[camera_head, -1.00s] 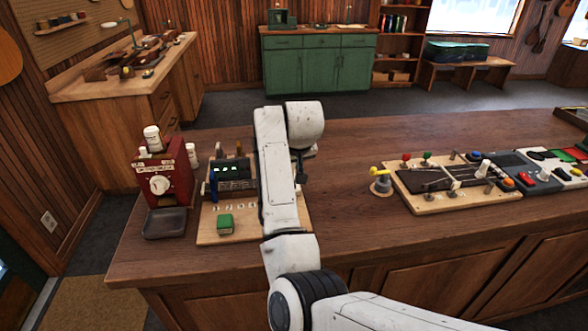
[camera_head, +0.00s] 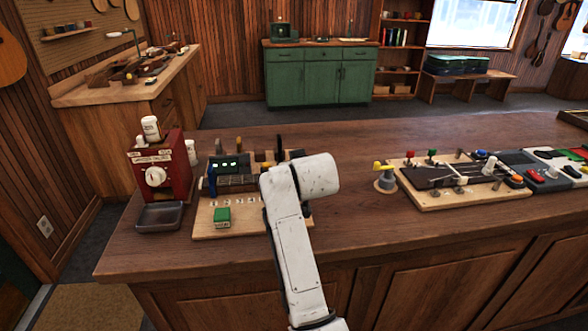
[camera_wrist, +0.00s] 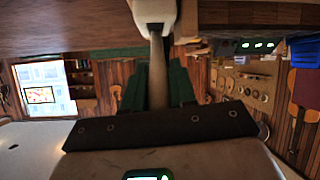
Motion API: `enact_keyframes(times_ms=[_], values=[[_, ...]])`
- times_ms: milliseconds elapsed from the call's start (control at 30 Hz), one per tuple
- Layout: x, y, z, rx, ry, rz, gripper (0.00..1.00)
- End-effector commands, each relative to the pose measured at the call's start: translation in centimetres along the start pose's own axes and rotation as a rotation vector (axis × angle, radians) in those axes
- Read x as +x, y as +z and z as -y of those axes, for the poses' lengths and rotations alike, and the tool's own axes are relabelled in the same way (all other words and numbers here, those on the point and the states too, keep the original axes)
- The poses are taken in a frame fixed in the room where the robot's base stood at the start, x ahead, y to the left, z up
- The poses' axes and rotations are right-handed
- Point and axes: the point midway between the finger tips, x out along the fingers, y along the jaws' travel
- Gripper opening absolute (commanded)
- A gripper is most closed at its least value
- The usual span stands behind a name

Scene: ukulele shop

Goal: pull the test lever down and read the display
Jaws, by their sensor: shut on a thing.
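The tester (camera_head: 203,226) is a wooden board on the counter, left of my arm. Its dark display (camera_head: 230,166) shows green digits; they are too small to read in the head view, and in the upside-down-looking wrist view the display (camera_wrist: 255,44) is only a few green marks. A green block (camera_head: 222,217) sits at the board's front. My white arm covers the board's right side, hiding my gripper and the test lever in the head view. In the wrist view my gripper (camera_wrist: 156,32) is shut on what appears to be the lever, by a pale end piece; finger outlines are unclear.
A red machine (camera_head: 158,176) with a white dial and a grey tray (camera_head: 160,216) stand close left of the board. A yellow-topped post (camera_head: 385,180) and a board with coloured knobs (camera_head: 440,204) stand to the right. Bare counter lies between.

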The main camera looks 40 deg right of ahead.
Motion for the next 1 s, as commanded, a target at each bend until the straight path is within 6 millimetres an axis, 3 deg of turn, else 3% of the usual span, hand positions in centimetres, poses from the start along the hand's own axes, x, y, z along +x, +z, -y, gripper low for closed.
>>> enact_keyframes(times_ms=[333,367,600,867,1000], values=[[0.0,0.0,0.0,-0.001,0.000,-0.004,0.00],[0.0,0.0,0.0,-0.001,0.000,-0.004,0.27],[0.0,0.0,0.0,-0.001,0.000,-0.003,0.49],[-0.1,0.1,0.0,-0.001,0.000,-0.002,0.49],[-1.1,0.1,0.0,-0.002,0.000,-0.004,0.49]])
